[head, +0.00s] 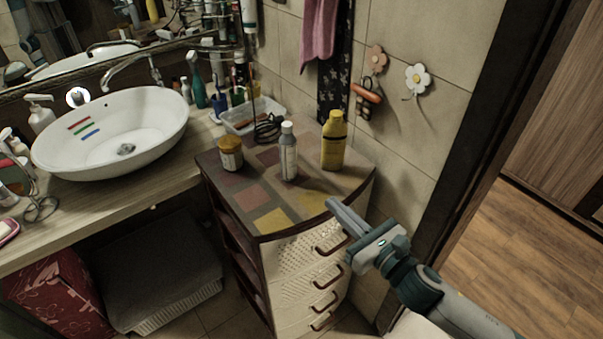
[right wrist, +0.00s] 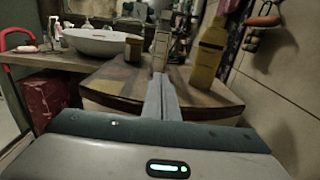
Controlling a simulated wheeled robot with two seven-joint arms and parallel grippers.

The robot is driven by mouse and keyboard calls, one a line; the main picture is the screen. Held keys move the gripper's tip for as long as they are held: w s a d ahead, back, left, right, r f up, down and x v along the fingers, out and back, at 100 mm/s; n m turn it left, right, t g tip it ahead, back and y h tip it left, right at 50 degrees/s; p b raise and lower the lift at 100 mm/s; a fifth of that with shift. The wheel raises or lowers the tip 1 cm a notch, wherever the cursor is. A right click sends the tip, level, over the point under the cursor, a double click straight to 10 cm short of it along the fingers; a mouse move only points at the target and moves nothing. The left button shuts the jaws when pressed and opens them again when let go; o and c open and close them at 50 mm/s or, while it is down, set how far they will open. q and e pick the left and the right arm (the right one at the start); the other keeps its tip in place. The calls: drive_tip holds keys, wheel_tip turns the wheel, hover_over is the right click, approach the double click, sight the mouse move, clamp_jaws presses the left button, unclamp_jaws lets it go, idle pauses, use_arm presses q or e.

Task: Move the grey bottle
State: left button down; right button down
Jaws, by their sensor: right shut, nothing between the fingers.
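The grey bottle (head: 288,152) with a white cap stands upright on the top of a small drawer cabinet (head: 236,195), between a brown jar and a yellow bottle. In the right wrist view the grey bottle (right wrist: 161,45) shows straight ahead, its lower part hidden behind my fingers. My right gripper (head: 334,205) is shut and empty, in front of and to the right of the cabinet's front edge, apart from the bottle. It also shows in the right wrist view (right wrist: 160,80). My left gripper is not in view.
The yellow bottle (head: 333,142) stands close right of the grey bottle. The brown jar (head: 231,155) stands to its left. A clear tray (head: 253,118) and a black cable (head: 268,128) lie behind. A white basin (head: 110,140) sits on the left counter. The front of the cabinet top is free.

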drive_tip(key=p, duration=0.5)
approach(293, 166)
drive_tip(key=x, duration=0.4)
drive_tip(key=shift+w+a+r, duration=0.15)
drive_tip(key=shift+w+a, duration=0.05)
drive_tip(key=shift+w, duration=0.15)
drive_tip(key=shift+x, duration=0.85)
drive_tip(key=b+x, duration=0.2)
drive_tip(key=x, duration=0.3)
drive_tip(key=b+x, duration=0.2)
drive_tip(key=x, duration=0.2)
drive_tip(key=b+x, duration=0.2)
drive_tip(key=x, duration=0.3)
drive_tip(key=shift+w+a+f, duration=0.15)
drive_tip(key=shift+w+f, duration=0.2)
drive_tip(key=shift+w+a+r, duration=0.1)
drive_tip(key=shift+w+a, duration=0.1)
drive_tip(key=shift+w, duration=0.05)
drive_tip(key=shift+s+d, duration=0.1)
